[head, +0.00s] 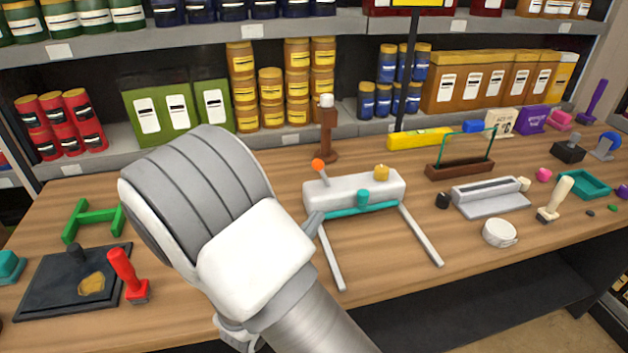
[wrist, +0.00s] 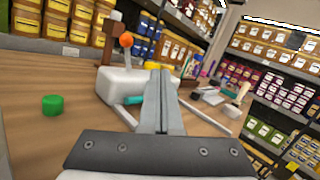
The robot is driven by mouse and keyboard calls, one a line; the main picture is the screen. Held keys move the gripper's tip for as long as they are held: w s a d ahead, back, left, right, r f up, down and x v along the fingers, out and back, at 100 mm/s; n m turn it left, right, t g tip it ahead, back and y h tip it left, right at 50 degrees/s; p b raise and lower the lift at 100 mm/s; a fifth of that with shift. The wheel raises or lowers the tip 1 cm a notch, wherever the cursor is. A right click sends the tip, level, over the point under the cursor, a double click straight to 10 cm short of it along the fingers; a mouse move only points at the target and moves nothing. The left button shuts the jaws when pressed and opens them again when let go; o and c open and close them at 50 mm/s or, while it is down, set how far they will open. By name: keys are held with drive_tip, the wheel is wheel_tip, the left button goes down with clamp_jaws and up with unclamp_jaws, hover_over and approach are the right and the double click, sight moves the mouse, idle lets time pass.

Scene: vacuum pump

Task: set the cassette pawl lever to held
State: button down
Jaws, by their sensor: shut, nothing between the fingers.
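A white block-shaped device (head: 345,197) stands mid-table with a teal bar along its front and two grey rails reaching forward. A lever with an orange ball knob (head: 318,165) rises from its left end, leaning left in the head view; I take this as the pawl lever. In the wrist view the knob (wrist: 126,39) and its grey stem show beyond and left of my fingers. My gripper (wrist: 160,75) is shut and empty, pointing at the device's front. In the head view its tip (head: 316,218) shows at the device's front left, mostly hidden by my arm. Contact is unclear.
A brown post (head: 327,130) stands behind the device. A white round cup (head: 499,233), a cream-handled stamp (head: 556,198) and a grey slotted block (head: 487,195) lie to the right. A red-handled tool (head: 128,275) and dark tray (head: 50,285) are left. A green cylinder (wrist: 52,105) shows in the wrist view.

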drive_tip(key=a+n+y, duration=0.1)
drive_tip(key=a+f+n+t+y, duration=0.1)
drive_tip(key=a, duration=0.1)
drive_tip(key=a+f+n+t+y, duration=0.1)
drive_tip(key=shift+s+a+f+n, duration=0.15)
drive_tip(key=shift+s+a+n, duration=0.05)
drive_tip(key=shift+s+n, duration=0.1)
drive_tip(key=shift+w, duration=0.1)
approach(323, 172)
drive_tip(key=w+r, duration=0.2)
drive_tip(key=w, duration=0.1)
drive_tip(key=w+r, duration=0.1)
drive_tip(key=w, duration=0.1)
drive_tip(key=shift+d+r, duration=0.15)
drive_tip(key=shift+d, duration=0.05)
